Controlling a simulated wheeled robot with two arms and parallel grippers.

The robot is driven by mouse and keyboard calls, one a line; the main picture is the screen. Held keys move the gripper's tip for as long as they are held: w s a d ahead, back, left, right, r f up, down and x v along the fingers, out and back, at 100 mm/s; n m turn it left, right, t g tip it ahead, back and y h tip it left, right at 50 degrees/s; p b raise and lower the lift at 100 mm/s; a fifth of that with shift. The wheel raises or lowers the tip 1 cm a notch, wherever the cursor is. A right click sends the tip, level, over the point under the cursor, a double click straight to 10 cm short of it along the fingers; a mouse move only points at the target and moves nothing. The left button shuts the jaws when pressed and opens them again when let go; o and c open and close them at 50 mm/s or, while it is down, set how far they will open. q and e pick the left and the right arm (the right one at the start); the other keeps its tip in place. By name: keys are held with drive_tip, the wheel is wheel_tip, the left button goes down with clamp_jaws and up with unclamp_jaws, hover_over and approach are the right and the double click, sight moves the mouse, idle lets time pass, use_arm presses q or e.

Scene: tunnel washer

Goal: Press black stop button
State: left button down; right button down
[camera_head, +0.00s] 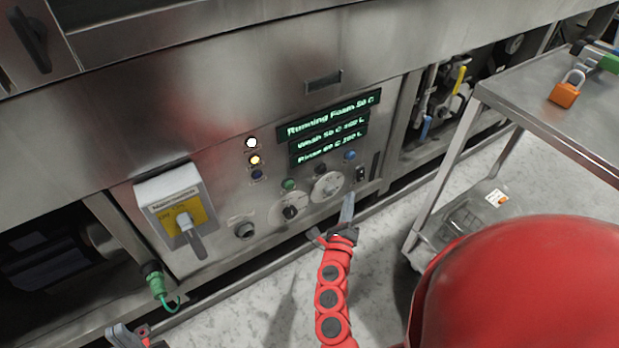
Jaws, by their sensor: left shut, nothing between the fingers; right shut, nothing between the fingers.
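The control panel on the steel washer has a small black button (320,169) between a green button (289,184) and a blue button (350,155), below the green-lit display (328,128). My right gripper (347,207) is shut and empty, pointing up toward the panel. It appears below and to the right of the black button, which is not covered. From this view I cannot tell its exact distance from the panel. My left gripper (122,335) is shut and empty at the bottom left edge, away from the buttons and partly cut off.
Knobs (291,212) and a round dial (328,186) sit under the buttons. A yellow-plated isolator switch (178,218) projects at the left. A steel cart (560,105) with an orange padlock (567,90) stands at the right. Pale floor is free between.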

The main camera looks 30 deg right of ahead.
sight(322, 170)
drive_tip(key=shift+w+a+f, duration=0.25)
drive_tip(key=shift+w, duration=0.05)
drive_tip(key=w, duration=0.8)
drive_tip(key=shift+w+a, duration=0.3)
drive_tip(key=shift+w, duration=0.05)
idle(0.4)
drive_tip(key=shift+w+b, duration=0.1)
drive_tip(key=shift+b, duration=0.25)
idle(1.2)
drive_tip(key=shift+w, duration=0.35)
